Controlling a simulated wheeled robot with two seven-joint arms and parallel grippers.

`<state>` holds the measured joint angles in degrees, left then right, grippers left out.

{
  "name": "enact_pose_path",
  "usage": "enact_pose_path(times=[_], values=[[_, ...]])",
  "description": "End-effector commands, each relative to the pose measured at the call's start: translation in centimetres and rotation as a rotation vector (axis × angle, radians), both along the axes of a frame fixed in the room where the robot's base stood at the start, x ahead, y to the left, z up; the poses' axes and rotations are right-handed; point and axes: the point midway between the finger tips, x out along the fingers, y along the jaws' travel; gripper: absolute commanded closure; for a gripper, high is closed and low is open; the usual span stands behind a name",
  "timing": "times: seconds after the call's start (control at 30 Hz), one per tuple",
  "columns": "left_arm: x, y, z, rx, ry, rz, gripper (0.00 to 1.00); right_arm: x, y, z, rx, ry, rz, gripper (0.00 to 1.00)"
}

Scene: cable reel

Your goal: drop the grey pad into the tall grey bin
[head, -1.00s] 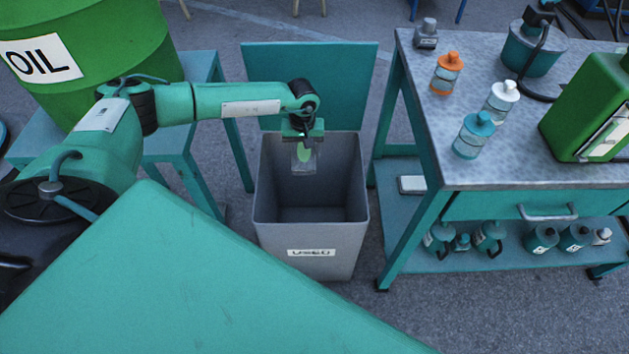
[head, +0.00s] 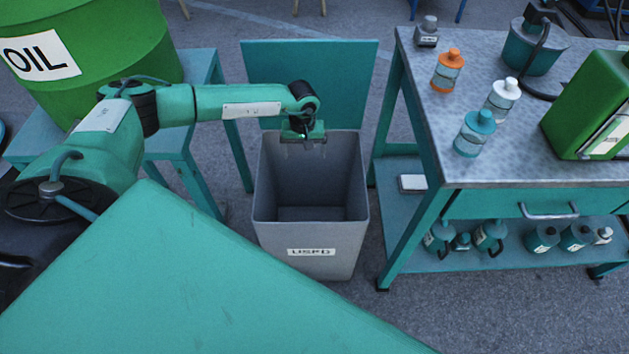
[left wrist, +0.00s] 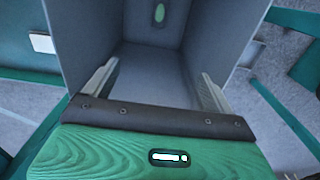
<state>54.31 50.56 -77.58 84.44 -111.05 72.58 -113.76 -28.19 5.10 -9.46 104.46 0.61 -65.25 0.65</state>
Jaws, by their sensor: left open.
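The tall grey bin (head: 311,246) stands on the floor with its open top up and a printed label on its front. My left gripper (head: 304,149) hangs over the bin's mouth near its back rim, fingers apart and empty. In the left wrist view my gripper's two fingers (left wrist: 160,70) are spread wide over the bin's inside. The grey pad with a green oval mark (left wrist: 159,14) shows inside the bin there, apart from the fingers. I cannot tell exactly how it rests. The head view does not show the pad. My right gripper is out of view.
A metal-topped workbench (head: 440,105) with bottles and a green can (head: 590,120) stands right of the bin. A teal panel (head: 310,70) is behind the bin. A green oil drum (head: 110,45) sits on a teal stand at the left. A white item (head: 411,183) lies on the bench's lower shelf.

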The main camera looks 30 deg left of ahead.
Motion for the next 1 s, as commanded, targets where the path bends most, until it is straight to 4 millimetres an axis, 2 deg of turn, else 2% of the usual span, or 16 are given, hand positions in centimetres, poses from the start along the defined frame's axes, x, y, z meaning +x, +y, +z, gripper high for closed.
enact_pose_path(times=[0.17,0.27,0.5,0.7,0.83,1.0], values=[[0.1,0.0,1.3,-0.001,-0.002,0.0,0.12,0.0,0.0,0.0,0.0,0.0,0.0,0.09],[0.1,0.0,3.1,-0.001,-0.003,0.0,0.12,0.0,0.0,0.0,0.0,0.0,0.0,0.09],[0.1,0.1,8.7,0.0,-0.004,-0.001,0.12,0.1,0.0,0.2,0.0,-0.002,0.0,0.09],[0.1,0.0,12.2,-0.001,-0.003,0.001,0.12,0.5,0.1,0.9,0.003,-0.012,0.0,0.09],[0.0,0.0,13.4,0.0,-0.001,0.001,0.12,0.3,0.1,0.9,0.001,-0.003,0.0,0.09],[0.0,0.0,13.8,0.0,0.0,0.001,0.12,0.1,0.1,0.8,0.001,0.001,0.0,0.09]])
